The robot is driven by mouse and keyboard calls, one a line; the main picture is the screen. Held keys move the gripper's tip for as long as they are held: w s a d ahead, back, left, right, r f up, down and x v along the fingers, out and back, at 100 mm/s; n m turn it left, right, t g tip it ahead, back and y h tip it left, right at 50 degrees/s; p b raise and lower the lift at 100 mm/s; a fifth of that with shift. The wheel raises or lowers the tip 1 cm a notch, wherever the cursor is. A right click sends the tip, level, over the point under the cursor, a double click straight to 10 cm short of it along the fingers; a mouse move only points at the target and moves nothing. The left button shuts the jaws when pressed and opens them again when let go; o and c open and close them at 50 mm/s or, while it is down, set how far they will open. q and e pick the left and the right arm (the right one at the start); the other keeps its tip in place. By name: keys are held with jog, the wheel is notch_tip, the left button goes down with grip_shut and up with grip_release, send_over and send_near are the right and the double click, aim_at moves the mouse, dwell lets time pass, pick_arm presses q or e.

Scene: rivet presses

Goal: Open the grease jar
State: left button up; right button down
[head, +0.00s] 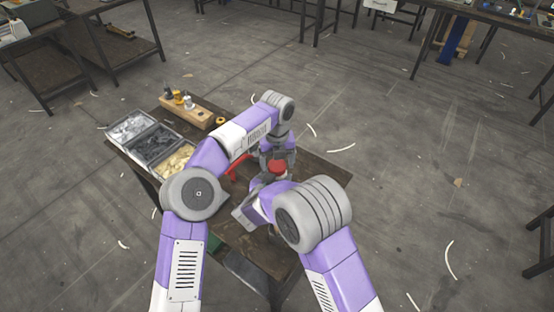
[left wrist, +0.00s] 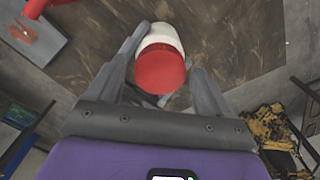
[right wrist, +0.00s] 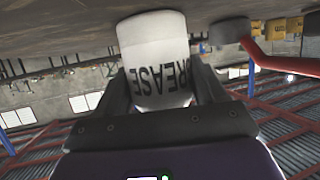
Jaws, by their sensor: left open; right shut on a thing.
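The grease jar is a white cylinder with a red lid. Its red lid shows in the head view (head: 277,166) and in the left wrist view (left wrist: 160,69). Its white body with the word GREASE fills the middle of the right wrist view (right wrist: 154,50). My right gripper (right wrist: 155,85) is shut on the jar's body from the side; in the head view my right arm hides most of it. My left gripper (left wrist: 162,60) is open, above the jar, with its fingers on either side of the lid. The lid appears to be on the jar.
The jar is at the dark worktable (head: 318,178). A red-handled thing with a grey end (right wrist: 265,55) is close beside the jar. Parts bins (head: 150,143) and a wooden block with small fittings (head: 190,108) occupy the table's left side. The table's right corner is clear.

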pick_arm(q)
jog(key=c, duration=1.1)
jog(key=n, duration=0.3)
jog(key=o, duration=1.2)
jog(key=shift+r, duration=0.1)
notch_tip(320, 180, up, 4)
jog(key=shift+r, duration=0.1)
jog(key=shift+c, duration=0.3)
jog(key=shift+r+n, duration=0.7)
jog(key=shift+r, duration=1.1)
jog(key=shift+c, duration=0.2)
jog(key=shift+f, duration=3.9)
